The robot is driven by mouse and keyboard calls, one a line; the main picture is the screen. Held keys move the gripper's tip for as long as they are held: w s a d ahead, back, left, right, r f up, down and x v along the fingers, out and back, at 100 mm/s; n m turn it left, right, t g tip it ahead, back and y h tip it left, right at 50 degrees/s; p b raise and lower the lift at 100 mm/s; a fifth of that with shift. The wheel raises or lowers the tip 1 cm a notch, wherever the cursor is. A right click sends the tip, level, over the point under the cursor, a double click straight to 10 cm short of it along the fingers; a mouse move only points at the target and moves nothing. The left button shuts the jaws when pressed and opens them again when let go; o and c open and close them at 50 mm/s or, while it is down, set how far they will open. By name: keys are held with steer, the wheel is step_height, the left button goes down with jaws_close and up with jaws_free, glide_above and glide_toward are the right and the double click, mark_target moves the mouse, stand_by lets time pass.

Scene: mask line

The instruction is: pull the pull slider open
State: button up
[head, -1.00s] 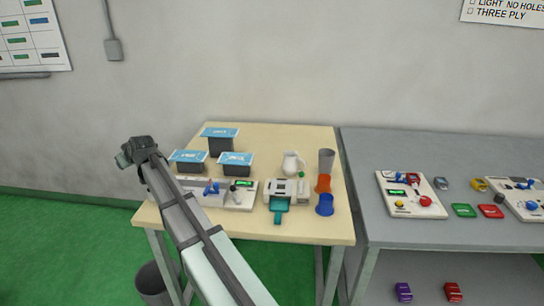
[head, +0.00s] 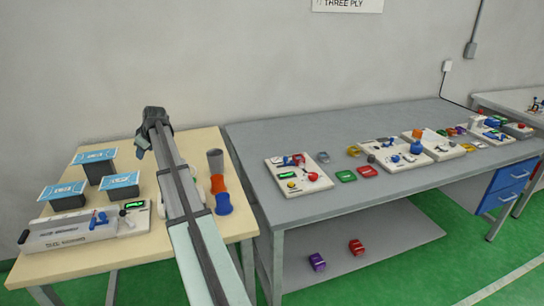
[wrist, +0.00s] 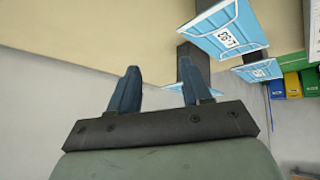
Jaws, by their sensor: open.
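My gripper (head: 140,146) is at the end of my raised arm, above the back of the wooden table (head: 120,252). In the wrist view my gripper (wrist: 159,72) is open, with nothing between its two blue-grey fingers. I cannot tell for sure which part is the pull slider. Control boards on the grey bench are a white board (head: 318,184) with red, blue and yellow parts, a second board (head: 385,165) with blue knobs, and another (head: 452,152) with an orange part. All are right of my gripper and apart from it. The board details are too small to read.
Black boxes with blue-and-white tops (head: 64,190) and a long grey device (head: 70,232) stand on the left. A grey cup, an orange cup and a blue cup (head: 223,206) stand right of my arm. Green and red blocks (head: 368,171) lie between boards. Purple and red blocks sit on the lower shelf.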

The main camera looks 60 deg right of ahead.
steer(key=s+d+g, duration=0.1)
steer(key=s+d, duration=1.1)
steer(key=d, duration=0.3)
steer(key=s+d+g, duration=0.1)
steer(key=s+d, duration=0.6)
steer(key=s, duration=0.5)
steer(key=s+d+r+m+y, duration=0.1)
steer(key=s+d, duration=0.6)
steer(key=s, duration=0.5)
steer(key=s+d+g, duration=0.1)
steer(key=s+d, duration=0.6)
steer(key=s, duration=0.5)
steer(key=x, duration=1.2)
steer(key=shift+w+f, duration=0.2)
steer(key=shift+w, duration=0.1)
jaws_close()
